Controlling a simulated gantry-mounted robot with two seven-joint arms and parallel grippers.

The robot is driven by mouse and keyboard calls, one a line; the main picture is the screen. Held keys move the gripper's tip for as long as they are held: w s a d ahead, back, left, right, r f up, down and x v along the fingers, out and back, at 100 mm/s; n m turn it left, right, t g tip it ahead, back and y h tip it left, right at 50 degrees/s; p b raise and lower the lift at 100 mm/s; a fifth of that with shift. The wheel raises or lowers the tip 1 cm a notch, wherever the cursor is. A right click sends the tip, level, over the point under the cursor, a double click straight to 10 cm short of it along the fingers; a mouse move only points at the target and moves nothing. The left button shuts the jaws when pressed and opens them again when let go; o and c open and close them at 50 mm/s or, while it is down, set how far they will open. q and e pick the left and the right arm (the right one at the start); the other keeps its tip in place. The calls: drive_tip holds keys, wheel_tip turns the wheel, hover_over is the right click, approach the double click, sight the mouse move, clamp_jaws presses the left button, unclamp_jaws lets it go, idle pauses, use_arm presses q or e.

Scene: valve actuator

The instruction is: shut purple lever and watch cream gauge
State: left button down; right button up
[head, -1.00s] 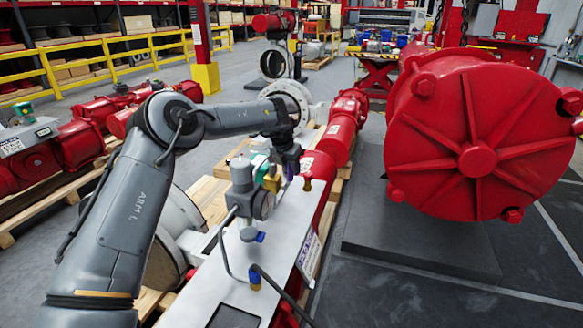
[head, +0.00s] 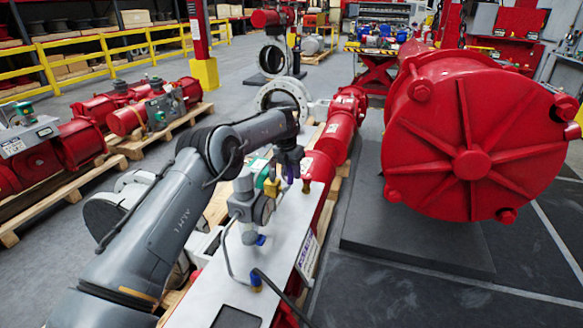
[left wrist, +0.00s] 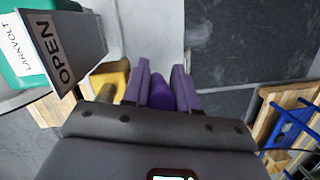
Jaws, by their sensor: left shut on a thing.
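The purple lever (left wrist: 160,94) shows in the left wrist view between the two purple-grey fingers of my left gripper (left wrist: 161,88), which is shut on it. The arm and wrist partly hide the lever there. A small round gauge (head: 264,209) sits on the grey regulator in front of the gripper. Its face is turned away, so I cannot read it or confirm it is cream. My right gripper is in neither view.
The silver panel (head: 235,290) carries tubing. A large red cylinder (head: 475,140) stands to the right, with clear floor before it.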

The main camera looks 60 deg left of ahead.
use_arm(q)
drive_tip(key=shift+w+a+g, duration=0.1)
drive_tip(key=shift+g, duration=0.2)
drive_tip(key=c, duration=1)
unclamp_jaws()
drive_tip(key=shift+r, duration=0.1)
drive_tip(key=r+p, duration=0.1)
drive_tip(key=r, duration=0.2)
drive_tip(key=s+r, duration=0.1)
drive_tip(key=r, duration=0.3)
drive_tip(key=s+r+p, duration=0.1)
drive_tip(key=r, duration=0.2)
drive_tip(key=shift+r+p, duration=0.25)
drive_tip(key=shift+p, duration=0.05)
